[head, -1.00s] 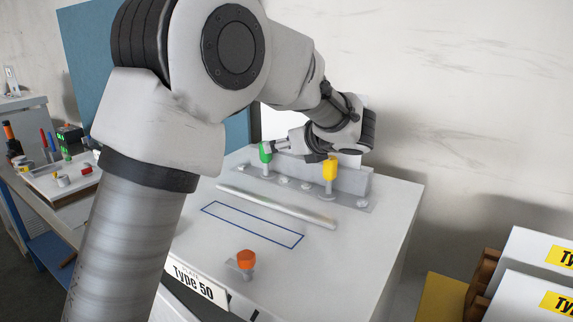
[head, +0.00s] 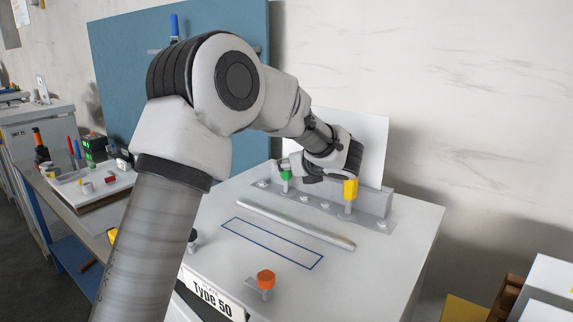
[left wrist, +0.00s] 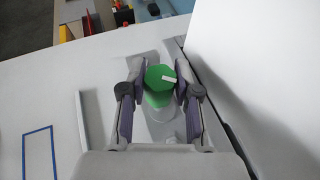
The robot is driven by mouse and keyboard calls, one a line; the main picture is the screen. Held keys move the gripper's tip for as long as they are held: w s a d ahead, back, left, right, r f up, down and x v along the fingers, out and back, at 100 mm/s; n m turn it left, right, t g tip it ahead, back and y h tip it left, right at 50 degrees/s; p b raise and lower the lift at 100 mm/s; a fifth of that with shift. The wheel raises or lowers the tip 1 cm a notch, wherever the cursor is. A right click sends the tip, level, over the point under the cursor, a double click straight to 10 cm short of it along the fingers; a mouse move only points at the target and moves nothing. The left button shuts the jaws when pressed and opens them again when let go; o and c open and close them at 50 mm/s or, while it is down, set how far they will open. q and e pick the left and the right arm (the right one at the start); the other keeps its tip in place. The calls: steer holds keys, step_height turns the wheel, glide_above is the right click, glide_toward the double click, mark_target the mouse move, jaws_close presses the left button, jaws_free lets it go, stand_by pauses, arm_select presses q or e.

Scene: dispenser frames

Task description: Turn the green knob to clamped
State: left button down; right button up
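The green knob (head: 286,176) stands on the rail at the back of the white table, and the gripper partly hides it in the head view. In the left wrist view the green knob (left wrist: 159,78) has a hexagonal top with a white mark pointing right. My right gripper is not in view.
A yellow knob (head: 350,189) stands on the same rail, close to my left wrist. An orange knob (head: 265,279) is at the table's front. A grey bar (head: 295,224) and a blue outlined rectangle (head: 272,243) lie between. A white panel (head: 365,140) stands behind the rail.

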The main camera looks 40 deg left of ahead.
arm_select(q)
steer(key=shift+w+r+n+g+p, duration=0.1)
steer(key=shift+r+n+g+p, duration=0.1)
steer(key=shift+n+g+p, duration=0.75)
steer(key=shift+r+n+g+p, duration=0.15)
steer(key=shift+n+g+p, duration=0.35)
steer(key=shift+p, duration=0.85)
steer(key=shift+f+g, duration=0.2)
steer(key=shift+g, duration=0.25)
steer(key=shift+f, duration=0.2)
steer(key=c, duration=0.8)
jaws_free()
steer(key=shift+a, duration=0.1)
steer(key=v, duration=1.2)
steer(key=shift+f, duration=0.15)
